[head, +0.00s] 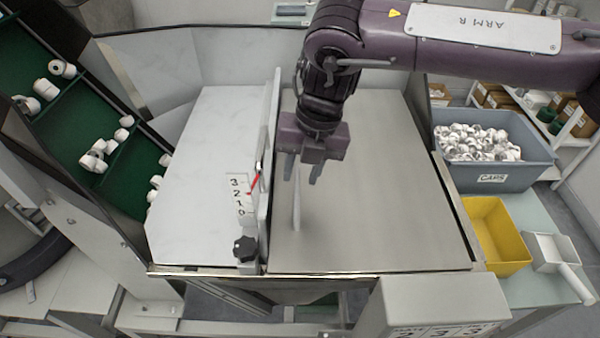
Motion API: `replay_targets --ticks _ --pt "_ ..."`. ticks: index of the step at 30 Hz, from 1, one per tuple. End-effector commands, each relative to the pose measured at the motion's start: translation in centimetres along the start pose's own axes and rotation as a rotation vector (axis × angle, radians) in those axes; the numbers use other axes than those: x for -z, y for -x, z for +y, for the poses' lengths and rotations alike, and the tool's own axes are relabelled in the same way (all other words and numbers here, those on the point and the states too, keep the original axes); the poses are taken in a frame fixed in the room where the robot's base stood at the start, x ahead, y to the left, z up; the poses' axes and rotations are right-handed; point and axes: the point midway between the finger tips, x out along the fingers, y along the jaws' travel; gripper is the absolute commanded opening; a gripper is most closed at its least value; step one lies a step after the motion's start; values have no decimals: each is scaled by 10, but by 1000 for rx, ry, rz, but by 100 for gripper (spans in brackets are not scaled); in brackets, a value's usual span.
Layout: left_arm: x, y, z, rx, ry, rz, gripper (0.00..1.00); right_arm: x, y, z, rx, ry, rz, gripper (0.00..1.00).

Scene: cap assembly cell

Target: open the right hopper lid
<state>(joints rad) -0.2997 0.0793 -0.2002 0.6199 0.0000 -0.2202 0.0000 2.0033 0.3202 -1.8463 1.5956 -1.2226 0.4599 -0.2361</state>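The right hopper lid (385,190) is a flat grey panel lying down over the right half of the hopper. A thin pale upright bar (296,208), which looks like its handle, stands near the lid's left side. My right gripper (302,172) points down over the lid's left part, just above and beyond the bar. Its two fingers are apart with nothing seen between them. Whether a finger touches the bar, I cannot tell. My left gripper is not in view.
An upright divider with a number scale (240,195), red pointer and black knob (245,249) stands left of the lid. A green conveyor (75,120) carries white caps at left. A grey bin of caps (490,165), yellow tray (497,236) and white scoop (552,255) stand right.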

Motion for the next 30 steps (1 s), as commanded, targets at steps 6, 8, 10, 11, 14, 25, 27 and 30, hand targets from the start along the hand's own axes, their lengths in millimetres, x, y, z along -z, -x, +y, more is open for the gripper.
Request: replay_targets --ticks 6,8,10,11,14,25,27,30 --pt "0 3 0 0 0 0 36 0 -16 0 -1 0 0 33" --pt "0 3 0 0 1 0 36 0 -18 0 -1 0 0 33" --pt "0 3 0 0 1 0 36 0 -18 0 -1 0 0 33" --pt "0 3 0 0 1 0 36 0 -18 0 -1 0 0 33" --pt "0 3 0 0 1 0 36 0 -18 0 -1 0 0 31" --pt "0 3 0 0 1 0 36 0 -17 0 -1 0 0 0" --pt "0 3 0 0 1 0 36 0 -17 0 -1 0 0 0" --pt "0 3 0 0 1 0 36 0 -17 1 -2 0 0 0"
